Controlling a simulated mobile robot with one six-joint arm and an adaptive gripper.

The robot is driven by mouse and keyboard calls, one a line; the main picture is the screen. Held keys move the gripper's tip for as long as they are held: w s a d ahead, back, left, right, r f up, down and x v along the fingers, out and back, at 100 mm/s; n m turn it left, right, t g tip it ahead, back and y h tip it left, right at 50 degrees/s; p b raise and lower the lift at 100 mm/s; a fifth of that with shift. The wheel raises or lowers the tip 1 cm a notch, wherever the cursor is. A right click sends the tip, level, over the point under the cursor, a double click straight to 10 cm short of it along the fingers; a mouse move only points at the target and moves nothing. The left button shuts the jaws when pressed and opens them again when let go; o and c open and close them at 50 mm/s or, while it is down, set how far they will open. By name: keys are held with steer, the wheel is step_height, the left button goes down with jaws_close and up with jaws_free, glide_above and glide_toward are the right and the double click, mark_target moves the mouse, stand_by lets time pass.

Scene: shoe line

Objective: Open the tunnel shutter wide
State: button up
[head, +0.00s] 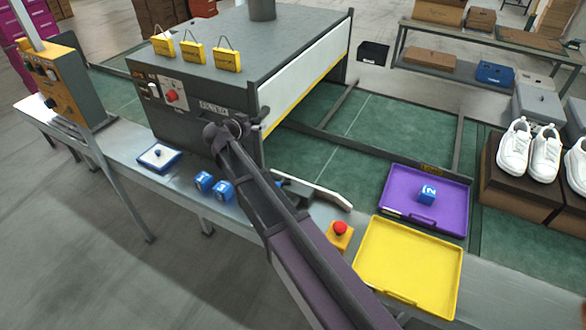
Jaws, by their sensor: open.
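The tunnel (215,75) is a dark grey box over the green conveyor. Its shutter (305,75) is a white panel with a yellow lower edge on the tunnel's right-hand face. The panel covers much of that face, with a dark gap below the yellow edge. My gripper (228,130) is at the far end of my arm, close to the tunnel's near corner and the shutter's near lower end. It looks open. My arm hides part of it, and I cannot tell whether it touches the tunnel or shutter.
Blue cubes (213,187) and a blue-rimmed tray (158,158) lie on the metal ledge. A red button on a yellow box (340,234), a purple tray (458,225) and a yellow tray (408,268) are to the right. White shoes (513,150) stand on brown boxes. The belt beyond the shutter looks clear.

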steer(key=shift+f+b, duration=9.45)
steer(key=shift+f, duration=0.15)
steer(key=r+p+v, duration=0.1)
steer(key=p+v, duration=0.5)
steer(key=v, duration=0.8)
steer(key=s+d+f+n+g+p, duration=0.1)
steer(key=s+d+g, duration=0.1)
steer(key=d, duration=0.6)
steer(key=s+d+f+n+g+y+p, duration=0.1)
steer(key=s+d+f+g+p, duration=0.1)
steer(key=d, duration=0.7)
steer(key=s+d+f+n+g+y+p, duration=0.1)
steer(key=s+d+g+p, duration=0.1)
steer(key=d+g, duration=0.3)
steer(key=shift+s+d+f, duration=0.15)
steer(key=shift+s+d, duration=0.75)
steer(key=shift+d, duration=0.85)
steer(key=s+d+n+g+y+p, duration=0.1)
steer(key=s+d, duration=0.1)
steer(key=s+d+r+y+p, duration=0.1)
steer(key=s+d, duration=0.1)
steer(key=s, duration=0.1)
steer(key=s+d+n+g+y+p, duration=0.1)
steer(key=s+d+y, duration=0.1)
steer(key=shift+s+d+r+n+g+p, duration=0.2)
steer(key=shift+s+d+n+g+p, duration=0.1)
steer(key=shift+p, duration=0.05)
steer(key=shift+s+d+r+y, duration=0.1)
steer(key=shift+s+d+y, duration=0.1)
steer(key=shift+s+y, duration=0.25)
